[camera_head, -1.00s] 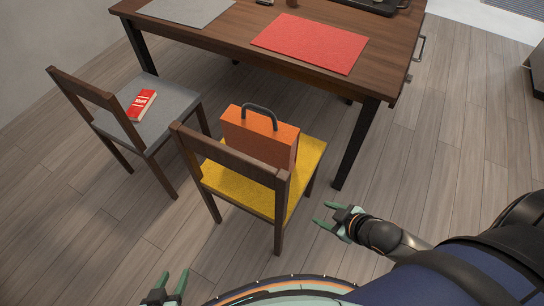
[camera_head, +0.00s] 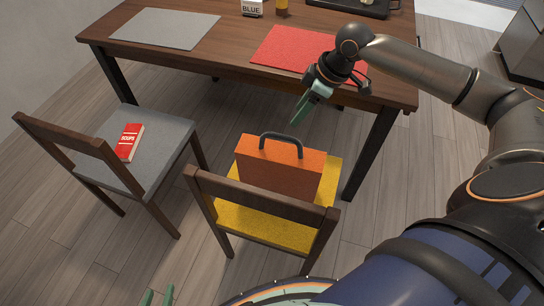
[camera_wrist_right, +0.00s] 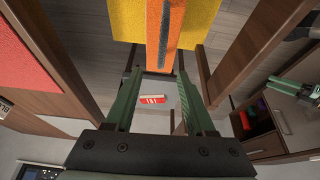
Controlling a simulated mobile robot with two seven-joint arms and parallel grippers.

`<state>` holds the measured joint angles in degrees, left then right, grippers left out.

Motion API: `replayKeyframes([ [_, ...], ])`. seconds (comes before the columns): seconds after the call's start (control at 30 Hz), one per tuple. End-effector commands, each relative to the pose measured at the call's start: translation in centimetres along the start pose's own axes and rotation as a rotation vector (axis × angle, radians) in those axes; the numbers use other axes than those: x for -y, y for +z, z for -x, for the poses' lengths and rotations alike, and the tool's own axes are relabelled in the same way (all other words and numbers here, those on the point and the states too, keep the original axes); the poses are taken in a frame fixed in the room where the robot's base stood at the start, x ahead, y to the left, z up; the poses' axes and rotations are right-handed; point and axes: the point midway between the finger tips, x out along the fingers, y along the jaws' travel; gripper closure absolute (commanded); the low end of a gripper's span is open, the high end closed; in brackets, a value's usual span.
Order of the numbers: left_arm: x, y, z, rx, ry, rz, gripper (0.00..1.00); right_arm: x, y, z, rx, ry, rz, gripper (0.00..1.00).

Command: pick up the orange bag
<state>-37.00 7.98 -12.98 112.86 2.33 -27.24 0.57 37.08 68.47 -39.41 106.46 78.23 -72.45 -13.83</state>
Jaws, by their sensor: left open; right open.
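The orange bag (camera_head: 278,170) stands upright on the yellow seat (camera_head: 262,222) of a wooden chair. Its dark handle (camera_head: 281,138) arches up from the top. My right gripper (camera_head: 300,110) is open and empty, above the bag and slightly to its right, pointing down. In the right wrist view the bag (camera_wrist_right: 166,28) shows as a narrow orange shape just beyond the open fingertips (camera_wrist_right: 159,74); I cannot tell the exact gap to the handle. My left gripper (camera_head: 158,296) is open at the bottom edge, mostly cut off.
A grey-seated chair with a red book (camera_head: 129,142) stands to the left. The wooden table (camera_head: 233,46) behind carries a grey mat (camera_head: 165,28), a red mat (camera_head: 290,50) and a dark tray (camera_head: 350,6). The yellow chair's backrest (camera_head: 260,195) stands in front of the bag.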

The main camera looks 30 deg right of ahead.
Motion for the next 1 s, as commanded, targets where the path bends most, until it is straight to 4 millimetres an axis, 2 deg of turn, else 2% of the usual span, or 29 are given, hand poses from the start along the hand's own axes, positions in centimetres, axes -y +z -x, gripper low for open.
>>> replayKeyframes([
  [0.1, 0.0, 0.3, -0.1, 0.003, 0.000, 0.001, 0.50, 0.1, -0.2, -0.3, 0.002, -0.013, 0.000, 0.45],
  [0.4, -0.5, 0.9, -0.7, 0.011, 0.012, 0.001, 0.50, 0.2, -0.2, -5.5, 0.000, -0.015, 0.000, 0.45],
  [0.73, -0.8, 0.8, -0.9, 0.011, 0.019, 0.000, 0.50, 0.3, 0.1, -7.9, 0.001, -0.013, 0.000, 0.45],
  [1.0, -0.8, 0.7, -1.4, 0.004, 0.023, -0.002, 0.50, 0.5, 0.4, -11.7, 0.000, -0.012, 0.000, 0.45],
])
